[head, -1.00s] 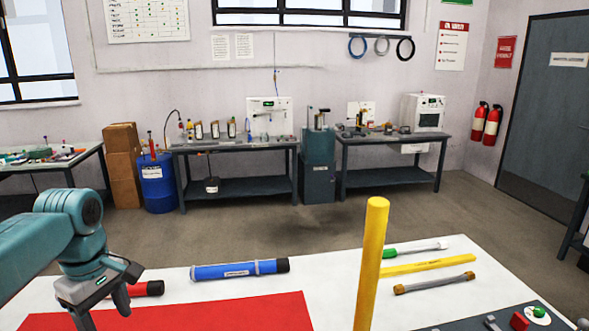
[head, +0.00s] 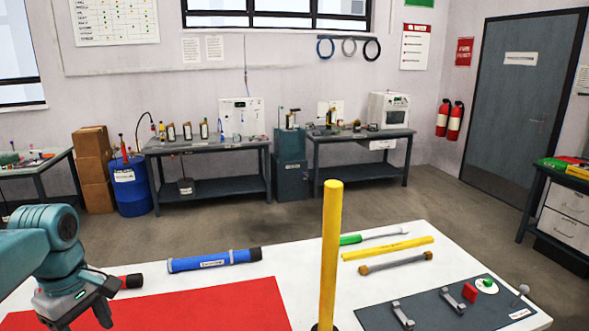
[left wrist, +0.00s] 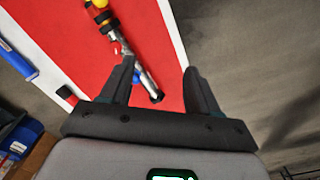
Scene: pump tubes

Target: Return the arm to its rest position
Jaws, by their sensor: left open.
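My left gripper (head: 92,306) is at the lower left of the head view, over the left part of the red mat (head: 200,305). In the left wrist view its two fingers (left wrist: 161,80) are spread apart. Beyond them, a metallic rod-like part (left wrist: 127,50) with black rings and a yellow end shows against the red mat; nothing appears gripped. A red tube (head: 131,281) with a black end lies beside the gripper in the head view, partly hidden by it. My right gripper is not in view.
A blue tube (head: 200,264) lies behind the mat on the white table (head: 290,265). A yellow post (head: 332,250) stands upright. A green-handled tool (head: 350,239), a yellow bar (head: 388,248) and a brown-ended rod (head: 395,264) lie right, behind a dark panel (head: 445,310).

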